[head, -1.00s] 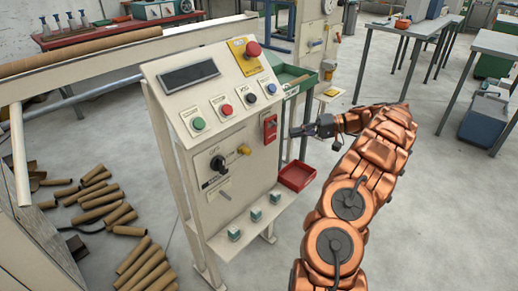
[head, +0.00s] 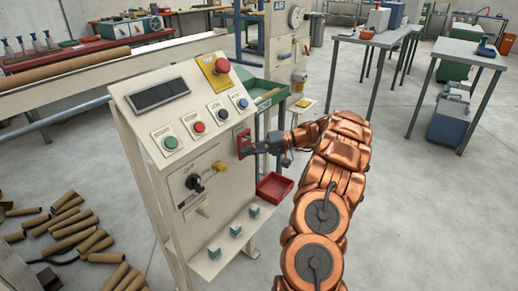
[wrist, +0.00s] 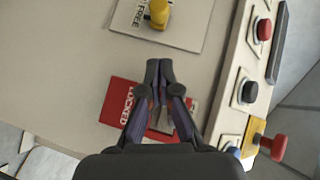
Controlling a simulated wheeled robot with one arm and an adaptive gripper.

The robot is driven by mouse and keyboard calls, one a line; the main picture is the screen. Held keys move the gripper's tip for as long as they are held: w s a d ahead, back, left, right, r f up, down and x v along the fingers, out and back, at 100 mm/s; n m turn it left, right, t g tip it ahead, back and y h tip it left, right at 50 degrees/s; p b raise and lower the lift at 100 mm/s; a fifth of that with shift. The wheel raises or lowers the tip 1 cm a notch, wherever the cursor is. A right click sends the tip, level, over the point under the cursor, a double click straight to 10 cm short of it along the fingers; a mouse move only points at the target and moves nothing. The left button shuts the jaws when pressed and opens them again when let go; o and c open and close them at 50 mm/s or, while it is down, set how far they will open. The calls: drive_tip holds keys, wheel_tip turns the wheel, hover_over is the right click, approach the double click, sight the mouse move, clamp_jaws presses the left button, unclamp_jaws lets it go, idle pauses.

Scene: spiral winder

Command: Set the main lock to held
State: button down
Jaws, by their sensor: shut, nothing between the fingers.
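A yellow knob (head: 219,167) sits on a pale plate on the sloping-topped control cabinet's front, beside a black rotary switch (head: 194,183). In the wrist view the yellow knob (wrist: 158,13) shows at the top, and its plate partly reads "FREE". A red tag (head: 243,138) is on the cabinet front to the knob's upper right; in the wrist view the red tag (wrist: 118,104) reads "LOCKED". My gripper (head: 256,149) is shut and empty, in front of the red tag. In the wrist view my gripper (wrist: 160,66) partly hides the tag, its tips short of the knob. Contact cannot be told.
Push buttons and a red mushroom button (head: 221,66) are on the upper panel. A red tray (head: 274,186) is below my gripper, and a green tray (head: 262,92) is behind the cabinet. Cardboard tubes (head: 75,232) lie at left.

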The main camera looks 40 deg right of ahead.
sight(220, 167)
drive_tip(key=shift+w+a+f, duration=0.1)
drive_tip(key=shift+a+f, duration=0.2)
drive_tip(key=shift+a, duration=0.6)
drive_tip(key=shift+w+a+f, duration=0.1)
drive_tip(key=shift+a+f, duration=0.15)
drive_tip(key=shift+a, duration=0.7)
drive_tip(key=shift+a+f, duration=0.3)
drive_tip(key=shift+a, duration=0.6)
drive_tip(key=shift+a, duration=0.1)
drive_tip(key=shift+s+a+b, duration=0.2)
drive_tip(key=shift+a+b, duration=0.45)
drive_tip(key=shift+a, duration=0.15)
drive_tip(key=shift+s+a+b, duration=0.2)
drive_tip(key=shift+a+b, duration=0.5)
drive_tip(key=shift+a, duration=0.1)
drive_tip(key=shift+s+a+b, duration=0.2)
drive_tip(key=shift+a+b, duration=0.45)
drive_tip(key=shift+a, duration=0.25)
